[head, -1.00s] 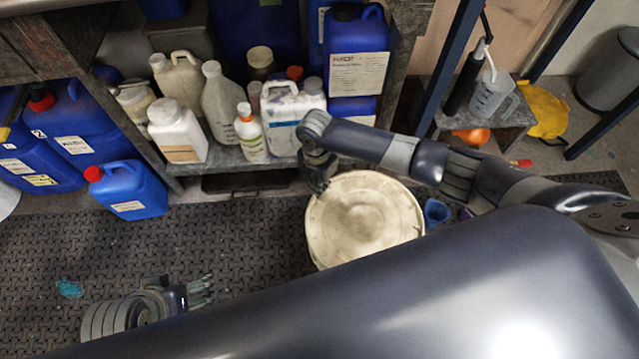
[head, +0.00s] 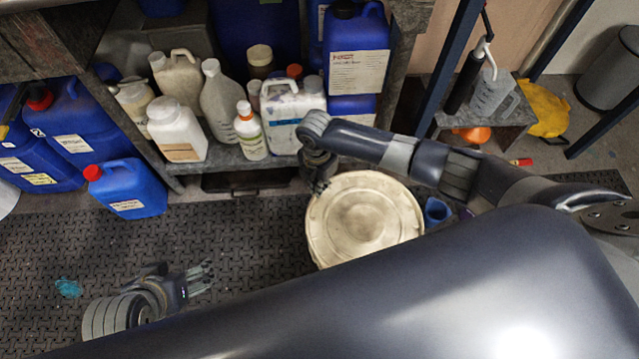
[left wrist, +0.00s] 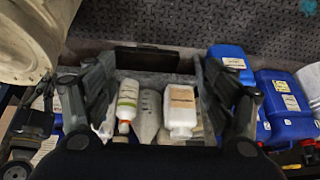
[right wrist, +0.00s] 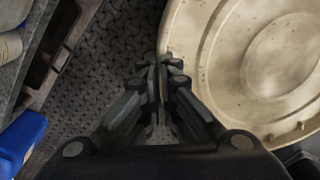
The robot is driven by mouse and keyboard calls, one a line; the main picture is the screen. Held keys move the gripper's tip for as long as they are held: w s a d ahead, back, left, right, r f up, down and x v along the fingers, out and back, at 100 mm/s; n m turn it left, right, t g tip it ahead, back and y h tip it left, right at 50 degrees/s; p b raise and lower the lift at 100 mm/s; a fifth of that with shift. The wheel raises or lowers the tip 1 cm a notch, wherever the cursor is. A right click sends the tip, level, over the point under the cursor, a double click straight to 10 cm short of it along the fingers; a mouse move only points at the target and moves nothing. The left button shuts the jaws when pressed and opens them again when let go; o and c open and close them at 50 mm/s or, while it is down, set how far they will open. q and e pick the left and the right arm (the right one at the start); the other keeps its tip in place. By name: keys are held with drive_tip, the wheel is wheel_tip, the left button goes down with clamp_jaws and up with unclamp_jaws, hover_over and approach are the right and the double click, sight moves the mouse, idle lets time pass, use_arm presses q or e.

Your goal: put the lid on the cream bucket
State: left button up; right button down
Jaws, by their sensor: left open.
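The round cream lid (head: 372,215) lies face up over the cream bucket in the head view and hides most of it. The bucket's pale wall (left wrist: 28,35) seems to show at the upper left of the left wrist view. My right gripper (head: 322,187) is at the lid's far left edge. In the right wrist view its fingers (right wrist: 163,68) are close together, one on each side of the lid's rim (right wrist: 205,70). Whether the lid is fully seated cannot be told. My left gripper (head: 203,278) is open and empty above the mat, left of the bucket.
A low shelf (head: 240,163) with several white bottles and blue canisters stands behind the bucket. A blue canister (head: 127,190) with a red cap stands on the mat at left. A blue cup (head: 436,212) is right of the bucket. The dark mat (head: 245,230) between left gripper and bucket is clear.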

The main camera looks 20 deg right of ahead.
use_arm(q)
drive_tip(key=shift+w+d+r, duration=0.1)
drive_tip(key=shift+w+d, duration=0.1)
drive_tip(key=shift+w, duration=0.2)
use_arm(e)
drive_tip(key=shift+f, duration=0.2)
use_arm(q)
drive_tip(key=shift+w, duration=0.1)
drive_tip(key=shift+w+d+r+t, duration=0.1)
drive_tip(key=shift+w+t, duration=0.1)
drive_tip(key=shift+t, duration=0.2)
use_arm(e)
drive_tip(key=shift+f, duration=0.1)
use_arm(q)
drive_tip(key=shift+w, duration=0.1)
use_arm(e)
drive_tip(key=shift+f+b, duration=0.35)
drive_tip(key=shift+b, duration=0.05)
drive_tip(key=c, duration=1.7)
unclamp_jaws()
use_arm(q)
drive_tip(key=shift+w+d+r+t+h, duration=0.15)
drive_tip(key=shift+w+d+r+t, duration=0.1)
drive_tip(key=shift+w, duration=0.2)
drive_tip(key=shift+w+d+r+t+h, duration=0.15)
drive_tip(key=shift+w+r+t, duration=0.1)
drive_tip(key=shift+w, duration=0.2)
drive_tip(key=shift+a+f, duration=0.1)
drive_tip(key=shift+a, duration=0.05)
